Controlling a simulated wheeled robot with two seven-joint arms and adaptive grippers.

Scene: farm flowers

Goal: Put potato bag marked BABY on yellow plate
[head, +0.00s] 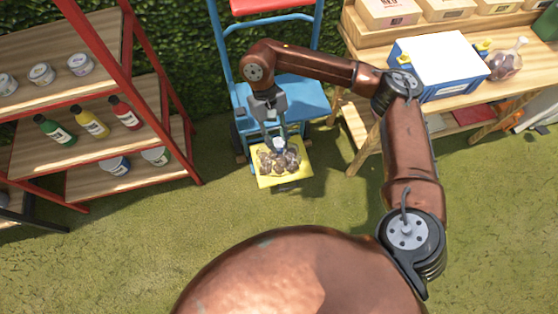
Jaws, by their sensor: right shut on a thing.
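A potato bag (280,163) with brownish potatoes is over the yellow plate (268,181), at the foot of the blue cart. My right gripper (278,143) comes down from above and is shut on the top of the bag. The bag looks to be on or just above the plate; I cannot tell whether it touches. No marking on this bag can be read from here. Another bag (503,64) of potatoes stands on the wooden table at the right; its marking is also not readable. My left gripper is not in view.
A red-framed wooden shelf (150,120) with bottles and jars stands at the left. The blue cart (300,95) is behind the plate. A wooden table at the right carries a blue and white box (440,62) and crates. Open grass (200,230) lies in front.

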